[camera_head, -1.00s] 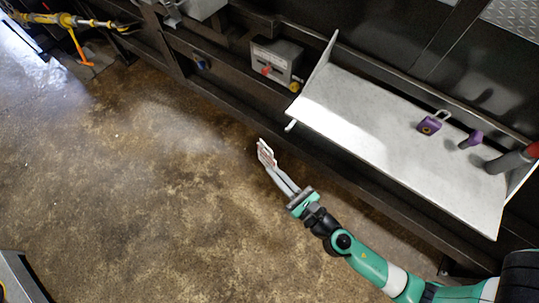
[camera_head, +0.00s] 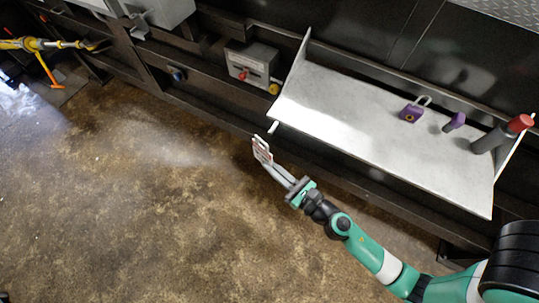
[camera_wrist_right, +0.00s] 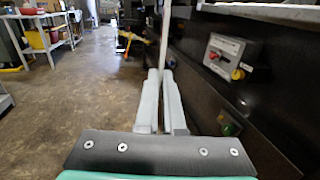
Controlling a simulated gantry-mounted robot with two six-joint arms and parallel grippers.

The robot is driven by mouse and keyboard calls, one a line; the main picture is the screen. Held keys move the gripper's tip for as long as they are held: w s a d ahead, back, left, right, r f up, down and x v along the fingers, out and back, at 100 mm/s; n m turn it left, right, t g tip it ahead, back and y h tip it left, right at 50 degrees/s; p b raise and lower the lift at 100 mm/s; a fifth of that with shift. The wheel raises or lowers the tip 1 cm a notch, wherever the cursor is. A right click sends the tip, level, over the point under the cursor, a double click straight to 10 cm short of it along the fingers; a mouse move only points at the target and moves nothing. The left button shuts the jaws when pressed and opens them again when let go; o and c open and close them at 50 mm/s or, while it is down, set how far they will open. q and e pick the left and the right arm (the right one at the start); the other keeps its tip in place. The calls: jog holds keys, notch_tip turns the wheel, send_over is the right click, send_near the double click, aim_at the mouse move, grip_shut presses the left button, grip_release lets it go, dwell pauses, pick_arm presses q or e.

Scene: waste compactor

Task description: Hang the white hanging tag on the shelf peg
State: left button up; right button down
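The white hanging tag (camera_head: 262,150) is held at the tips of my right gripper (camera_head: 272,168) in the head view. My right gripper is shut on it, above the floor and in front of the shelf's left end. In the right wrist view the tag (camera_wrist_right: 165,42) shows nearly edge-on as a thin upright strip between the fingertips (camera_wrist_right: 160,76). The shelf peg (camera_head: 272,127) is a short pale stub at the left front corner of the metal shelf (camera_head: 350,120). The tag is just below and left of the peg, apparently apart from it. My left gripper is not in view.
On the shelf are a purple padlock (camera_head: 411,114), a small purple item (camera_head: 454,121) and a grey cylinder with a red top (camera_head: 490,138). A grey control box (camera_head: 250,66) with red and yellow knobs is behind the peg. Open floor (camera_head: 140,210) lies left.

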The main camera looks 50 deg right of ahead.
jog(key=shift+w+d+f, duration=0.2)
jog(key=shift+d, duration=0.75)
jog(key=shift+w+d+f, duration=0.15)
jog(key=shift+d+f, duration=0.05)
jog(key=shift+d, duration=0.7)
jog(key=shift+w+d+f, duration=0.2)
jog(key=shift+d, duration=0.75)
jog(key=c, duration=1)
grip_release()
jog(key=shift+o, duration=0.2)
